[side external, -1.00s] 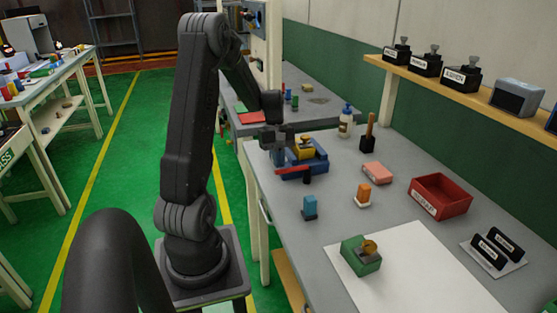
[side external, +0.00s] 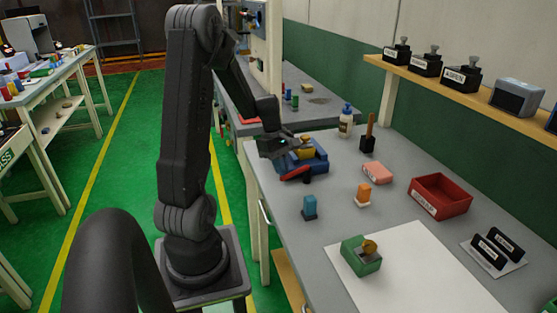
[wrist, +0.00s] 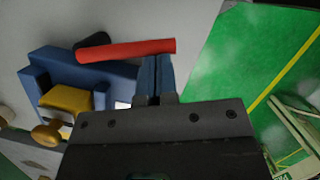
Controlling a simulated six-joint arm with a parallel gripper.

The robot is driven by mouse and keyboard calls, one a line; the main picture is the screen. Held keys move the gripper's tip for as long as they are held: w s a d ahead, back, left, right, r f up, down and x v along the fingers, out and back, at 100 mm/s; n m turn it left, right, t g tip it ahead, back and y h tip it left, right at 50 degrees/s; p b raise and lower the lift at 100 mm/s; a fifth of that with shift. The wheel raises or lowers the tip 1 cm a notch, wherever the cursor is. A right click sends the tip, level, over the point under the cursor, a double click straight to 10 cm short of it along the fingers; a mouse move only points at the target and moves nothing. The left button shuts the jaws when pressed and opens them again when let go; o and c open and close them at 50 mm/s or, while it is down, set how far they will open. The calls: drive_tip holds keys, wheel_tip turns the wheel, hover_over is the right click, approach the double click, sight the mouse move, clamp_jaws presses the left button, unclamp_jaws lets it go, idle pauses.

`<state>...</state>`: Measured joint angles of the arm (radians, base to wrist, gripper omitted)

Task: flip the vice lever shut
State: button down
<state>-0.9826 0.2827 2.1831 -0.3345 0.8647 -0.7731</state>
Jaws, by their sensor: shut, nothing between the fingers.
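The vice is a blue block (side external: 317,161) with a yellow part (side external: 306,153) on top, near the far left corner of the workbench. Its red lever (side external: 294,174) sticks out on the near side, slanting down to the left. In the wrist view the lever (wrist: 125,50) lies across the top, beside the blue vice body (wrist: 60,75). My gripper (wrist: 155,62) is shut and empty. Its fingertips are right by the free end of the lever; I cannot tell whether they touch. In the side view my wrist partly covers the vice.
A blue clip (side external: 310,207) and an orange clip (side external: 363,194) stand nearer on the bench. A pink block (side external: 378,173), a red bin (side external: 440,197) and a green fixture (side external: 361,255) on a white sheet (side external: 420,275) are to the right. A glue bottle (side external: 345,120) stands behind.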

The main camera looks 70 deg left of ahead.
drive_tip(key=n, duration=0.1)
drive_tip(key=d+n, duration=0.2)
drive_tip(key=shift+w+d+t, duration=0.2)
drive_tip(key=shift+w+t, duration=0.05)
drive_tip(key=shift+t, duration=0.15)
drive_tip(key=d+n, duration=0.1)
drive_tip(key=w+n, duration=0.1)
drive_tip(key=shift+d+n+y, duration=0.3)
drive_tip(key=shift+d+y, duration=0.05)
drive_tip(key=shift+y, duration=0.05)
drive_tip(key=shift+w+d, duration=0.95)
drive_tip(key=shift+d, duration=0.1)
drive_tip(key=shift+d+f, duration=0.1)
drive_tip(key=s, duration=0.1)
drive_tip(key=s+a+r, duration=0.1)
drive_tip(key=s, duration=0.1)
drive_tip(key=shift+s+a+r, duration=0.35)
drive_tip(key=shift+s+a, duration=0.05)
drive_tip(key=d+v, duration=0.1)
drive_tip(key=v, duration=0.8)
drive_tip(key=shift+s, duration=0.35)
drive_tip(key=shift+r, duration=0.1)
